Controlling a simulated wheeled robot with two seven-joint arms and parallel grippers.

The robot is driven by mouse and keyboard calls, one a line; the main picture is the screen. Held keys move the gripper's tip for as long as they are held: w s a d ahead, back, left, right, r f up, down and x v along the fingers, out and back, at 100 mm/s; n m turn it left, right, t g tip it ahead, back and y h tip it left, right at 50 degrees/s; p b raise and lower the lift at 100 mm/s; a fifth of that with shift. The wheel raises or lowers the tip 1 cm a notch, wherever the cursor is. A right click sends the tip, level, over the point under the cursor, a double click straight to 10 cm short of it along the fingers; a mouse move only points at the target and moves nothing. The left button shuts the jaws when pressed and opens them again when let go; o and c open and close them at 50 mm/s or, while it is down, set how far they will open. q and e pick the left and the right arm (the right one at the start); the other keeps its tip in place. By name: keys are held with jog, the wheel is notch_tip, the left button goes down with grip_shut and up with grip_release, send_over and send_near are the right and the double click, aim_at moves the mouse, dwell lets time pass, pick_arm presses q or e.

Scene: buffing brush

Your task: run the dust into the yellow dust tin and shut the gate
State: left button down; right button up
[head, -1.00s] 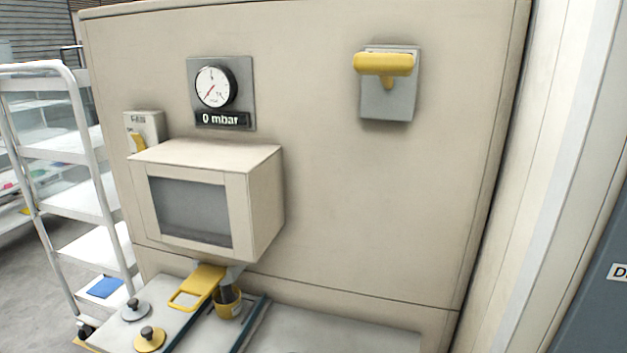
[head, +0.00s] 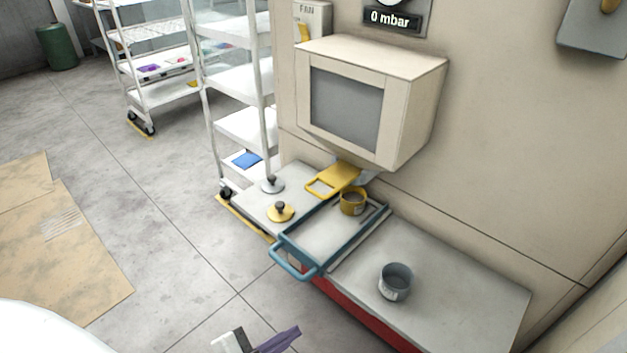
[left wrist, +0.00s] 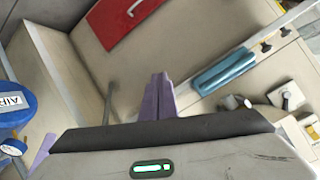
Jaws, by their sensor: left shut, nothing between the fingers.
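The yellow dust tin (head: 352,206) stands upright on the blue-edged tray (head: 320,243), close below the cream cabinet (head: 375,108). A yellow gate plate with a looped handle (head: 334,180) sticks out from under the cabinet, just left of and behind the tin. I cannot make out dust clearly. My left gripper (head: 285,339) is at the bottom edge of the head view, well in front of the tray and apart from it. In the left wrist view its purple fingers (left wrist: 158,98) are together and empty. My right gripper is not in view.
A grey tin (head: 395,284) stands on the bench right of the tray. The tray's blue handle (head: 292,264) overhangs the front. White shelves (head: 240,123) stand behind left.

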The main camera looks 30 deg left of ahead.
pick_arm(q)
jog(key=w+a+r+m+t+h+p, duration=0.1)
jog(key=w+a+r+m+t, duration=0.1)
jog(key=a+r+m+t, duration=0.5)
jog(key=w+a+r+m+h+p, duration=0.1)
jog(key=w+a+r+m, duration=0.3)
jog(key=r, duration=0.7)
jog(key=w+d+r+m+p, duration=0.1)
jog(key=w+d, duration=0.3)
jog(key=w, duration=0.7)
jog(key=shift+w+d+r, duration=0.2)
jog(key=shift+w+r, duration=0.05)
jog(key=shift+r, duration=0.05)
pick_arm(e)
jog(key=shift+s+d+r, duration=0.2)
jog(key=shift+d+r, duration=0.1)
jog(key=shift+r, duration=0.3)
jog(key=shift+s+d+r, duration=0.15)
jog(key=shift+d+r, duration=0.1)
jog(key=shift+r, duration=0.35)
